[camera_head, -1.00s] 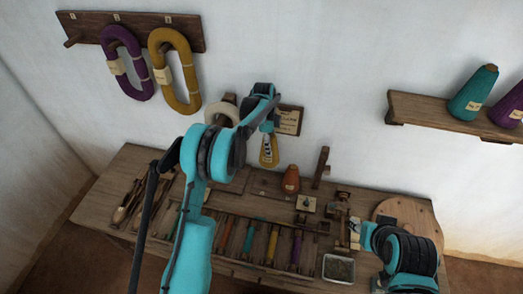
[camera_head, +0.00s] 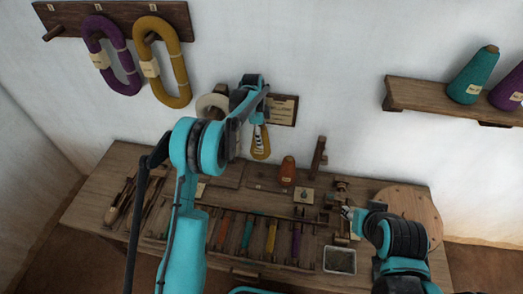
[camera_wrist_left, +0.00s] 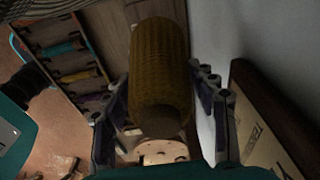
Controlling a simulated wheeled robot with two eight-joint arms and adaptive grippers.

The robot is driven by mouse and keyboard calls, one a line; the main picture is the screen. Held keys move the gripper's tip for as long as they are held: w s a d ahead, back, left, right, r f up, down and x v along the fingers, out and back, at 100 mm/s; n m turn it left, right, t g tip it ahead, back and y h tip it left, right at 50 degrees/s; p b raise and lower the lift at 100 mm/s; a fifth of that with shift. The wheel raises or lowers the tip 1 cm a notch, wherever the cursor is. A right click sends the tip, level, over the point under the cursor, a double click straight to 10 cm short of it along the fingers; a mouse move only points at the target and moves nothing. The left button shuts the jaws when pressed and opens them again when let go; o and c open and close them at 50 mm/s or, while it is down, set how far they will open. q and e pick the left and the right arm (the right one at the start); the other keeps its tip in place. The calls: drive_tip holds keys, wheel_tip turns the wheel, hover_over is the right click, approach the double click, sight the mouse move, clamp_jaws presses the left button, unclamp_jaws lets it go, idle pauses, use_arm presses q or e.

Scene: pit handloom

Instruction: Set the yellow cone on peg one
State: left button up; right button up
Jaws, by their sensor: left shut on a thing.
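The yellow cone (camera_head: 261,146) hangs in my left gripper (camera_head: 258,120), above the back of the bench and close to the wall. In the left wrist view the yellow cone (camera_wrist_left: 160,65) sits between the two fingers of the left gripper (camera_wrist_left: 162,105), which is shut on it. An orange-brown cone (camera_head: 287,169) stands on the bench, to the right of and below the yellow one in the head view. I cannot make out which spot is peg one. My right gripper (camera_head: 347,212) is low over the bench's right part; its jaws are too small to read.
The wooden bench (camera_head: 100,190) carries several coloured bobbins in a rack, a metal tray (camera_head: 340,260) and a round wooden disc (camera_head: 410,205). An upright wooden post (camera_head: 319,157) stands right of the orange-brown cone. A framed label (camera_head: 283,110) hangs on the wall behind the left gripper.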

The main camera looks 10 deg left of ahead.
use_arm(q)
wheel_tip(320, 180, down, 8)
drive_tip(key=b, duration=0.7)
drive_tip(key=shift+r, duration=0.25)
drive_tip(key=shift+f, duration=0.1)
drive_tip(key=shift+f+b, duration=2.9)
drive_tip(key=shift+f, duration=1.75)
drive_tip(key=o, duration=2.1)
drive_tip(key=shift+r, duration=0.15)
